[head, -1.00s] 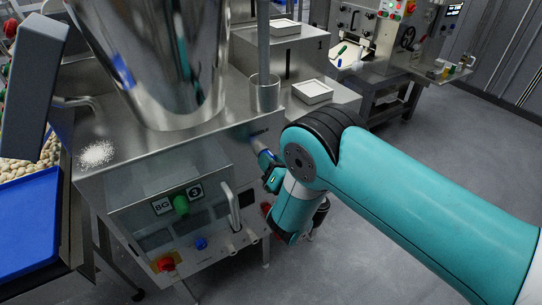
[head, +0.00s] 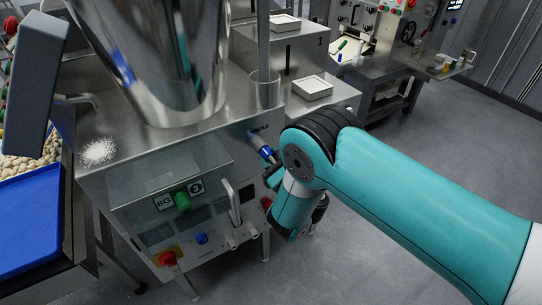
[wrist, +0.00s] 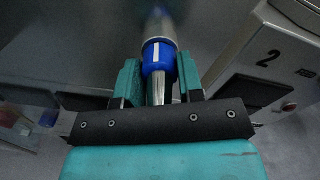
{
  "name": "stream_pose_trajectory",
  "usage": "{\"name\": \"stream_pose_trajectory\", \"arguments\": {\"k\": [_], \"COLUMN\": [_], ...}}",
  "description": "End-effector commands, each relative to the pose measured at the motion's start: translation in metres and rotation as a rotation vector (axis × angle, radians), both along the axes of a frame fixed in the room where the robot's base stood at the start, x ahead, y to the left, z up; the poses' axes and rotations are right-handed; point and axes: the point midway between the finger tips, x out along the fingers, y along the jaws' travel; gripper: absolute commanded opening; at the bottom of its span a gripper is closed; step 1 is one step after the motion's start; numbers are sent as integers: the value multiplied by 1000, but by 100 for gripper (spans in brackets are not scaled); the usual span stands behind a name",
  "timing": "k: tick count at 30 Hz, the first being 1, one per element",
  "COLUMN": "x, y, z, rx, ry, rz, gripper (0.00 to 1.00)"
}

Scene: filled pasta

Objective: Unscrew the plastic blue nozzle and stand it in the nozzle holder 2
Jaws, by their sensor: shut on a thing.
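The blue nozzle (wrist: 158,56) is in the middle of the wrist view, a blue collar with a pale stripe and a metal tube pointing toward my wrist. It lines up with a grey metal outlet (wrist: 160,27) on the machine; whether its thread is still engaged cannot be seen. My gripper (wrist: 158,68) is shut on the nozzle, with a teal finger at each side. In the head view the blue nozzle (head: 267,154) shows at the machine's right side, with my gripper partly hidden behind my arm. A grey box marked 2 (wrist: 268,58) stands right in the wrist view; holder sockets are not visible.
The steel filling machine (head: 180,205) with hopper, knobs and handle stands close left of my arm. A steel block marked 1 (head: 285,50) and white trays (head: 312,88) lie behind. A blue tray (head: 35,220) is at far left. Open floor (head: 420,160) lies right.

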Motion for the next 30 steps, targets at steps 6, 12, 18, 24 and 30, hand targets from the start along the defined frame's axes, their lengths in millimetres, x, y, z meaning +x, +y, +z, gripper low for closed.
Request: {"name": "stream_pose_trajectory", "arguments": {"k": [6,12,18,24,30], "x": [0,0,0,0,0], "y": [0,0,0,0,0], "z": [1,1,1,1,1], "rx": [-13,-241,-405,-412,-503], "ry": [-10,-164,-275,-280,-342], "rz": [0,0,1,0,0], "gripper": [10,10,10,10,10]}}
